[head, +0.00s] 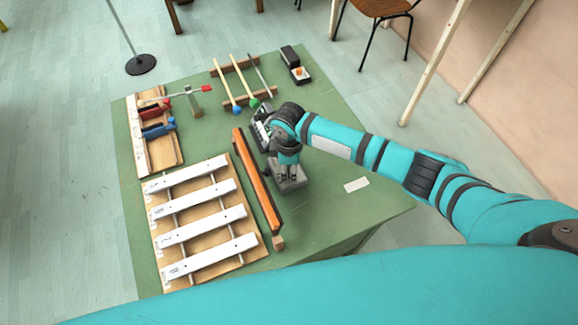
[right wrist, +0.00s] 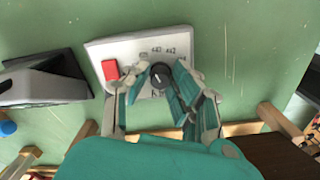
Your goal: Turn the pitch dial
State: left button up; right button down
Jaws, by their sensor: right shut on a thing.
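The pitch dial (right wrist: 161,73) is a small round black knob with a pale mark, on a light grey box (right wrist: 130,47) with printed marks around the knob and a red button (right wrist: 110,69) beside it. My right gripper (right wrist: 160,84) is over the box in the right wrist view, its fingers on both sides of the dial and shut on it. In the head view, my right gripper (head: 289,173) points down onto the grey box (head: 294,186), and the dial is hidden there. My left gripper is in neither view.
A long orange-brown wooden bar (head: 257,180) lies just left of the box, with white chime bars (head: 200,205) beyond it. A black device (right wrist: 45,78) sits close beside the box in the right wrist view. Mallets (head: 243,80) lie farther back.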

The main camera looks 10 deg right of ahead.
aim_at(289, 171)
jog(key=shift+n, duration=0.8)
jog(key=c, duration=1.1)
grip_release()
jog(key=shift+r, duration=0.1)
notch_tip(289, 171, up, 12)
